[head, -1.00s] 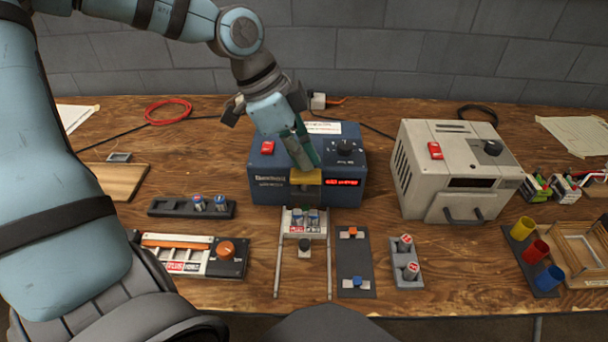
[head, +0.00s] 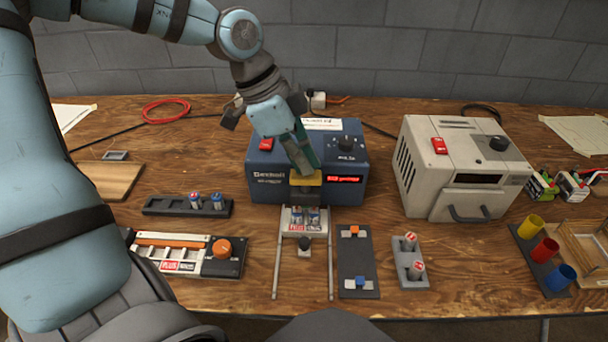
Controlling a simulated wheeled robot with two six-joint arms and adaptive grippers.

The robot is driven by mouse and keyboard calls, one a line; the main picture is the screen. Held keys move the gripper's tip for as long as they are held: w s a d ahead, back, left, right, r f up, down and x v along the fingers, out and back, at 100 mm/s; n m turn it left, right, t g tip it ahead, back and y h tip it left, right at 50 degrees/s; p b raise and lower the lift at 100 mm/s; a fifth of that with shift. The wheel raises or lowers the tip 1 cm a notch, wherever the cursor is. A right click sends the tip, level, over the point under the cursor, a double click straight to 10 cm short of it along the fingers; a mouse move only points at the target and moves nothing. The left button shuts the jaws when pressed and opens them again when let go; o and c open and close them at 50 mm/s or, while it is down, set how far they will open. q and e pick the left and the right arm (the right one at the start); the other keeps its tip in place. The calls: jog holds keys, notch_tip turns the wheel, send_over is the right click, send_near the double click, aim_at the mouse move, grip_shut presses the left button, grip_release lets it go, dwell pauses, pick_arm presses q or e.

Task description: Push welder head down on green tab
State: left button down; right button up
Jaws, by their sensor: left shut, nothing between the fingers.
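The spot welder (head: 264,190) is a blue box with a red switch, a black knob and a lit red display. Its welder head (head: 306,180) is a yellow block on the front, with a dark part below it close above the cells. My left gripper (head: 304,170) is shut and empty, pointing down, with its fingertips at the top of the yellow block, seemingly touching it. Two cells (head: 312,214) stand in the pale carriage (head: 293,228) under the head. I cannot make out a green tab; the head and gripper may hide it. My right gripper is out of view.
A beige power unit (head: 455,170) stands to the right. In front lie a dark plate (head: 357,265) with orange and blue pieces, a grey holder (head: 408,270) and coloured cups (head: 545,250). A black tray (head: 170,206) and a pack (head: 180,252) lie left.

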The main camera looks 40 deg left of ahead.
pick_arm(q)
notch_tip(320, 180, up, 6)
jog(key=p, duration=0.4)
jog(key=shift+f, duration=0.1)
dwell(0.5)
